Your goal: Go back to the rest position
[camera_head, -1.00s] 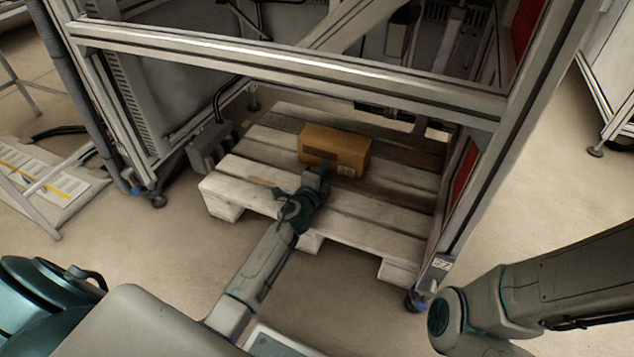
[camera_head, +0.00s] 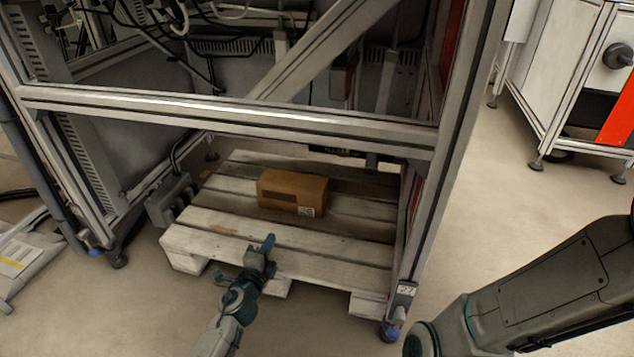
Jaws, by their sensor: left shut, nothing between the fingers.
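My left gripper (camera_head: 266,245) reaches up from the bottom of the head view, over the front edge of the wooden pallet (camera_head: 335,249). Its fingers are together and hold nothing. A brown cardboard box (camera_head: 291,191) lies on the pallet, farther back and apart from the gripper. My right arm comes in from the right edge, and its gripper is out of the picture.
A metal frame with a crossbar (camera_head: 230,115) and upright posts stands around the pallet. A grey block-shaped device (camera_head: 169,199) is left of the pallet. A white cabinet (camera_head: 562,70) stands at the back right. Open floor (camera_head: 490,190) lies right of the frame.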

